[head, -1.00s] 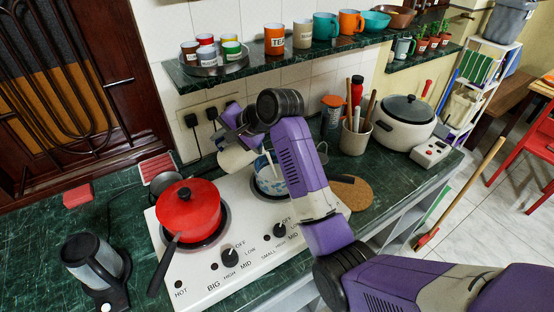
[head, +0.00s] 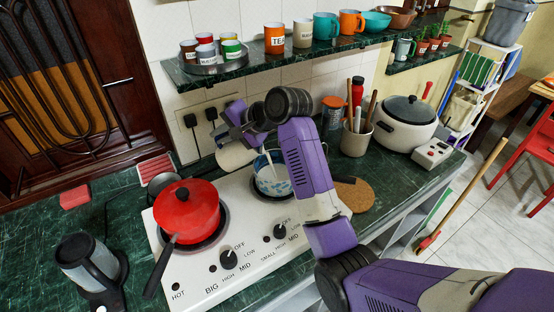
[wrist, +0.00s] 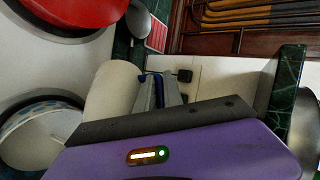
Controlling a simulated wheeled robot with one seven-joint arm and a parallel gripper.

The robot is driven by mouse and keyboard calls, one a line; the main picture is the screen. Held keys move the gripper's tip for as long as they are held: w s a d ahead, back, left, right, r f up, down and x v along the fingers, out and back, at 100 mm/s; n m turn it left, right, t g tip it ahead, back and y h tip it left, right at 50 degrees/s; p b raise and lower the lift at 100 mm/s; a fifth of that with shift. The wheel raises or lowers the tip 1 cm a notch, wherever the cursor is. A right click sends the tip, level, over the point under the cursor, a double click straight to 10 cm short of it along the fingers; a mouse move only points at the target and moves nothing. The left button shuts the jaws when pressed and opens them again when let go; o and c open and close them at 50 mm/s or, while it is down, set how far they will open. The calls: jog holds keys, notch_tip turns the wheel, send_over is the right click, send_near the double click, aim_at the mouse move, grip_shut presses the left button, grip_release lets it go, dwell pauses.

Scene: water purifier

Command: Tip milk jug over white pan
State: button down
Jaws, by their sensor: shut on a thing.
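The milk jug (head: 234,157) is a cream, rounded vessel, partly hidden behind my gripper in the head view. My gripper (head: 226,138) is shut on it and holds it above the back of the stove, just left of the white pan. In the wrist view the jug (wrist: 112,92) shows as a tilted cream cylinder beside the fingers (wrist: 160,90). The white pan (head: 273,182), with blue patterning and a pale handle sticking up, sits on the right burner, partly behind my arm. It also shows at the wrist view's left edge (wrist: 28,132). The jug's contents are hidden.
A red lidded pot (head: 187,210) stands on the left burner, its dark handle pointing to the front. A shelf of mugs (head: 275,38) runs above. A utensil holder (head: 356,139) and a rice cooker (head: 404,123) stand to the right, a kettle (head: 88,262) to the left.

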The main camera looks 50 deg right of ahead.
jog(key=shift+s+d+r+m+t+y+b, duration=0.15)
jog(key=shift+s+d+r+t+y+b, duration=0.25)
jog(key=shift+b, duration=0.8)
jog(key=shift+s+d+r+m+t+y+b, duration=0.2)
jog(key=shift+r+t+b, duration=0.45)
jog(key=shift+b, duration=0.55)
jog(key=shift+s+d+r+m+t+y+b, duration=0.25)
jog(key=shift+r+b, duration=0.35)
jog(key=shift+b, duration=0.6)
